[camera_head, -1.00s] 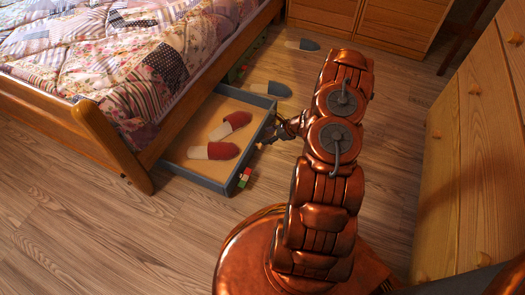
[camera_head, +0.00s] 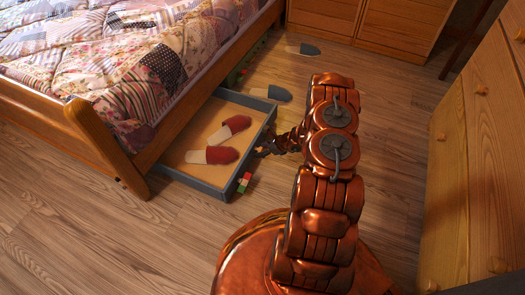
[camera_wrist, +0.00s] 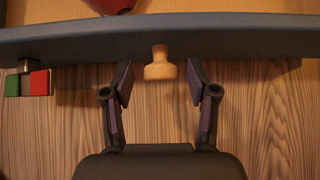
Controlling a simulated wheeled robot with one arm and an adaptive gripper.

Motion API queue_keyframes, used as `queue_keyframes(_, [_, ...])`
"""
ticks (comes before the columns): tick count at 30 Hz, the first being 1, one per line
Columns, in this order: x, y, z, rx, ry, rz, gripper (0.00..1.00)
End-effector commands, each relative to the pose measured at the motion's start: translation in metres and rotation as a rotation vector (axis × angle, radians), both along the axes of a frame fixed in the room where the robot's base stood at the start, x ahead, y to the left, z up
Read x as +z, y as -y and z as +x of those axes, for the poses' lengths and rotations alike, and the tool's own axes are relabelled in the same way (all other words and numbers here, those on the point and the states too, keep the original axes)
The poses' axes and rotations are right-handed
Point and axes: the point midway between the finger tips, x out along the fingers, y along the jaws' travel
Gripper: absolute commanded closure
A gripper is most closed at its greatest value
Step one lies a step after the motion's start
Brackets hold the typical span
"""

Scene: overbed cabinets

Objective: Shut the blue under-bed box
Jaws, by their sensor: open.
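The blue under-bed box (camera_head: 205,187) is pulled out from under the bed's side. Two red and cream slippers (camera_head: 212,155) lie inside on its tan bottom. In the wrist view its blue front board (camera_wrist: 90,42) runs across the top, with a round wooden knob (camera_wrist: 160,65) on it. My gripper (camera_wrist: 160,82) is open, with one finger on each side of the knob and a visible gap on both sides. In the head view my gripper (camera_head: 262,151) is small and dark at the box's front, partly hard to make out.
Red and green blocks (camera_head: 244,182) stand by the box's front; they also show at the wrist view's left (camera_wrist: 38,82). A grey-blue slipper (camera_head: 278,94) lies beside the box, another (camera_head: 305,49) farther back. A wooden dresser (camera_head: 475,180) stands right. Floor left of the box is clear.

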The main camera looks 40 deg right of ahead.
Motion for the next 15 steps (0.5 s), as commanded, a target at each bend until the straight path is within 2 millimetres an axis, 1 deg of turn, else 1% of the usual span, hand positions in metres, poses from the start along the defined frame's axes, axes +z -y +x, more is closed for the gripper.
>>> queue_keyframes(8, [-0.0004,-0.0002,0.0009,-0.001,0.0,0.0,0.41])
queue_keyframes(15, [-0.0004,-0.0002,0.0008,-0.001,0.0,-0.001,0.66])
